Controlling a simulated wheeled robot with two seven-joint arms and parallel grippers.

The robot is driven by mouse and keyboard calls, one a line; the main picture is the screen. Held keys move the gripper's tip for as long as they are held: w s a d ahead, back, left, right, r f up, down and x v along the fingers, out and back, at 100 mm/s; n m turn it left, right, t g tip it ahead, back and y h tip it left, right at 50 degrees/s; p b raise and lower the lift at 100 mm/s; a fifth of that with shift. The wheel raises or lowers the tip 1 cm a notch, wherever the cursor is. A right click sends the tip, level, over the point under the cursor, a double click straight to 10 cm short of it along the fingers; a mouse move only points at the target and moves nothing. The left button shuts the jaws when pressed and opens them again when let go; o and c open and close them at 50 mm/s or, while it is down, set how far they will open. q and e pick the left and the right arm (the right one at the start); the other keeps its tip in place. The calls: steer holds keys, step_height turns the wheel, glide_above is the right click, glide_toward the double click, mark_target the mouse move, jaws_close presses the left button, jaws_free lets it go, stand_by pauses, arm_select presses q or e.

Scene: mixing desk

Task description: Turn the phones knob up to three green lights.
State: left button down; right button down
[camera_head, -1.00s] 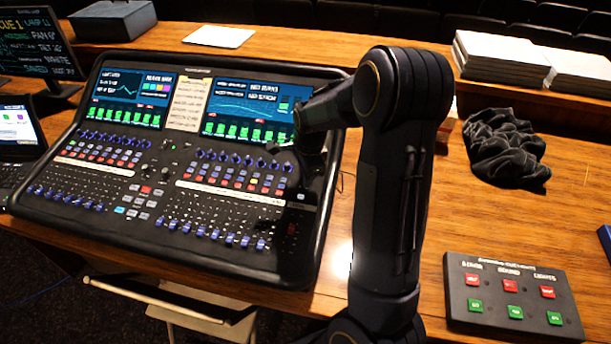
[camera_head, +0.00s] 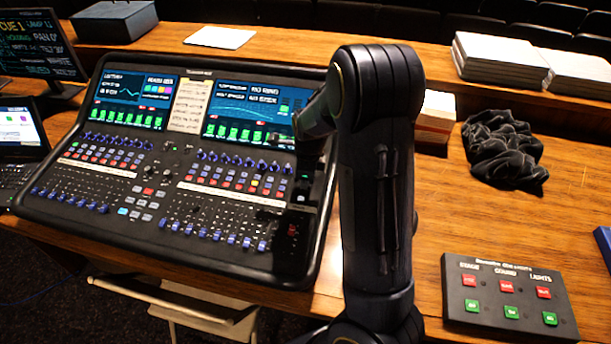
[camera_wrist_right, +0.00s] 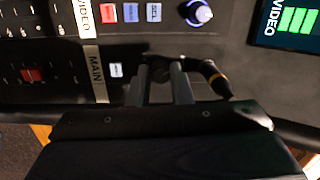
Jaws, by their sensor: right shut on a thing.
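The mixing desk (camera_head: 190,160) stands on the wooden table, its right side partly behind my right arm. In the right wrist view, my right gripper (camera_wrist_right: 160,76) has its two grey fingers on either side of a small dark knob (camera_wrist_right: 158,66) on the desk's panel, shut on it. I take this as the phones knob; its label does not show. The gripper is dark and hard to make out in the head view. No row of lights for this knob can be made out. My left gripper is not in view.
A black cable or plug with a gold ring (camera_wrist_right: 214,78) lies close beside the fingers. A cue-light box (camera_head: 510,297) stands at the right, a black cloth (camera_head: 503,150) behind it. A monitor (camera_head: 38,45) and a laptop (camera_head: 20,128) stand at the left.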

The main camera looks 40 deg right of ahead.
steer(key=c, duration=1.3)
jaws_free()
steer(key=shift+r, duration=0.1)
step_height(320, 180, up, 8)
steer(key=s, duration=0.1)
steer(key=shift+a+f, duration=0.2)
steer(key=shift+s, duration=0.1)
steer(key=s+a+r+n+t+y, duration=0.1)
steer(key=s+a+r+n+y, duration=0.1)
steer(key=s+a+n, duration=0.7)
steer(key=s+a+r+n+t+y, duration=0.2)
steer(key=s+a+r+n, duration=0.2)
steer(key=s+a+n, duration=0.4)
steer(key=s+n, duration=0.4)
steer(key=n, duration=0.4)
steer(key=shift+a+r+n+t, duration=0.15)
steer(key=shift+a+n+t, duration=0.15)
steer(key=shift+a, duration=0.05)
